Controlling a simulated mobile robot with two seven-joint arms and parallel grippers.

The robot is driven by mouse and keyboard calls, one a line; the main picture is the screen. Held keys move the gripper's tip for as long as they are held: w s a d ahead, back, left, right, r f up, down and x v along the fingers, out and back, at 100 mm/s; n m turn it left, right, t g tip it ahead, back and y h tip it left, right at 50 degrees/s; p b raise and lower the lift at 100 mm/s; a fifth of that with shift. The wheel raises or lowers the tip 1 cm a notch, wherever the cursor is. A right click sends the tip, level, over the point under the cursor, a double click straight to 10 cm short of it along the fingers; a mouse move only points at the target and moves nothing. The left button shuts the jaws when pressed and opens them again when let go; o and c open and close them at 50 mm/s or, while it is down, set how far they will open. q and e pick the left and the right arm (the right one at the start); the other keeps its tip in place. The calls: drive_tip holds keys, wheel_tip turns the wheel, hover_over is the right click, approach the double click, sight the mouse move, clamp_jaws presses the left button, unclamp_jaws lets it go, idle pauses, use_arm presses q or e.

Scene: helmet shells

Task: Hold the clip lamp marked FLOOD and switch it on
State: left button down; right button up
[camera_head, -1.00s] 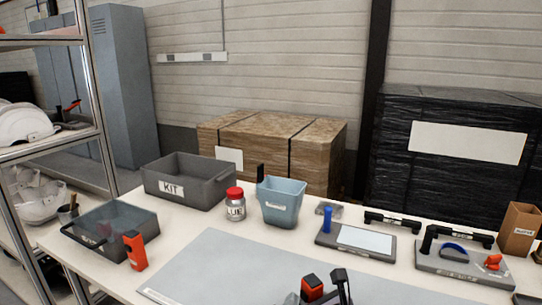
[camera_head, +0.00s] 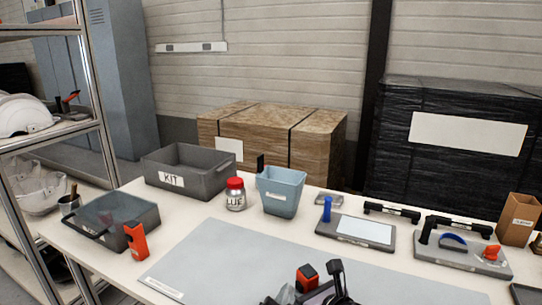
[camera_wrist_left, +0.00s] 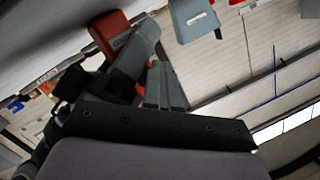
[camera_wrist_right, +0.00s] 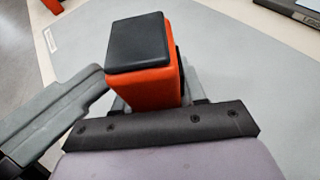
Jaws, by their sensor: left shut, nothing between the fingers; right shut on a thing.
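An orange-red block-shaped lamp with a black end (camera_head: 307,277) is held over the front of the grey mat. It fills the middle of the right wrist view (camera_wrist_right: 150,60), and my right gripper (camera_wrist_right: 155,105) is shut on it. No FLOOD marking can be read on the faces I see. My left gripper (camera_head: 284,296) is shut and empty, close beside the lamp's left side in the head view. Its fingers show in the left wrist view (camera_wrist_left: 152,75), near the red body (camera_wrist_left: 110,30); I cannot tell whether they touch it. A similar orange object (camera_head: 136,241) stands at the table's left.
A grey KIT bin (camera_head: 190,172), a red-lidded jar (camera_head: 235,194) and a blue bin (camera_head: 280,190) stand along the back. A dark tray (camera_head: 110,220) is at left. Fixture boards (camera_head: 355,232) (camera_head: 465,258) lie at right. The grey mat (camera_head: 230,262) is mostly clear.

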use_arm(q)
drive_tip(key=shift+s+d+r, duration=0.2)
drive_tip(key=shift+s+d, duration=0.25)
drive_tip(key=shift+d, duration=0.1)
drive_tip(key=a, duration=0.1)
drive_tip(key=s+a, duration=0.1)
drive_tip(key=a, duration=0.1)
drive_tip(key=s+a, duration=0.1)
drive_tip(key=shift+s+a+f, duration=0.1)
drive_tip(key=shift+a+f, duration=0.05)
drive_tip(key=shift+a, duration=0.1)
drive_tip(key=shift+s+a, duration=0.2)
drive_tip(key=shift+a, duration=0.35)
idle(1.4)
drive_tip(key=shift+s+a+f, duration=0.1)
drive_tip(key=shift+s+a, duration=0.25)
drive_tip(key=shift+a, duration=0.55)
drive_tip(key=shift+s+a+f, duration=0.1)
drive_tip(key=shift+s+a, duration=0.2)
drive_tip(key=shift+a, duration=0.6)
drive_tip(key=shift+d+r, duration=0.1)
drive_tip(key=shift+w+d, duration=0.75)
drive_tip(key=shift+d, duration=0.5)
drive_tip(key=shift+w+d, duration=0.7)
drive_tip(key=shift+d, duration=0.55)
drive_tip(key=shift+w+d, duration=0.75)
drive_tip(key=shift+d, duration=0.5)
